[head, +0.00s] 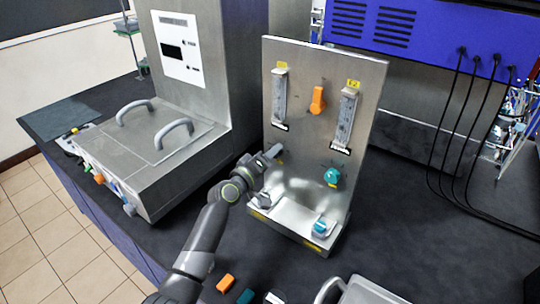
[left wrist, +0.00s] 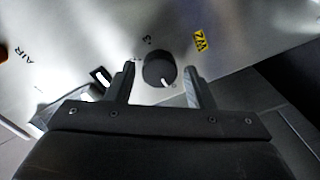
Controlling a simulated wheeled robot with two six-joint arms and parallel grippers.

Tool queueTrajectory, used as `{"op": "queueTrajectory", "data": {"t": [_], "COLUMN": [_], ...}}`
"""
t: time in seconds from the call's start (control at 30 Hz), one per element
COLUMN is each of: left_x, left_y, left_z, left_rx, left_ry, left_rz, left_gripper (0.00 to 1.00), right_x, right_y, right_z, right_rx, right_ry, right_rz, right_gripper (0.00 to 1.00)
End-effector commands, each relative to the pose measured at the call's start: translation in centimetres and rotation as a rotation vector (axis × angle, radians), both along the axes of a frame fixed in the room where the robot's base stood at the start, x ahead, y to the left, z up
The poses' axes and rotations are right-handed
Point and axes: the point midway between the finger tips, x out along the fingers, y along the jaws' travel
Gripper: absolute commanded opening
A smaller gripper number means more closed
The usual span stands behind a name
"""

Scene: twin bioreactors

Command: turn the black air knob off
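The black knob (left wrist: 158,68) sits on the metal panel in the left wrist view, with a white pointer line at its lower right, beside a small mark that looks like 0. My left gripper (left wrist: 160,76) is open, one finger on each side of the knob, with small gaps showing. I cannot tell how far the fingertips reach past its face. In the head view my left gripper (head: 270,155) is at the left part of the upright panel (head: 300,150) and hides the black knob. My right gripper is in neither view.
The panel also carries an orange knob (head: 317,100), a teal knob (head: 331,176) and two flow tubes (head: 279,95). A steel unit with handles (head: 155,140) stands left. Loose orange (head: 226,283) and teal pieces lie in front.

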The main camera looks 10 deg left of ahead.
Motion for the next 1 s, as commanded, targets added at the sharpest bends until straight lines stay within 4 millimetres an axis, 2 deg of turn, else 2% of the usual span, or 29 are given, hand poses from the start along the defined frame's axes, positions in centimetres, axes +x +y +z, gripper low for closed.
{"op": "queueTrajectory", "data": {"t": [0.33,0.47,0.67,1.0], "left_x": [0.0,-0.7,-3.1,-8.8], "left_y": [0.0,0.3,1.3,3.6], "left_z": [0.0,0.0,-0.1,-0.2], "left_rx": [0.002,0.002,0.004,0.005], "left_ry": [-0.001,-0.001,-0.002,-0.002], "left_rz": [0.000,0.001,0.002,0.001], "left_gripper": [0.56,0.56,0.56,0.56], "right_x": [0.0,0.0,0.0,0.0], "right_y": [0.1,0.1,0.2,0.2], "right_z": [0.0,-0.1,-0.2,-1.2], "right_rx": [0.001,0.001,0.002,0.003], "right_ry": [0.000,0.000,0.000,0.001], "right_rz": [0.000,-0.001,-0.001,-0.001], "right_gripper": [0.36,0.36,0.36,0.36]}}
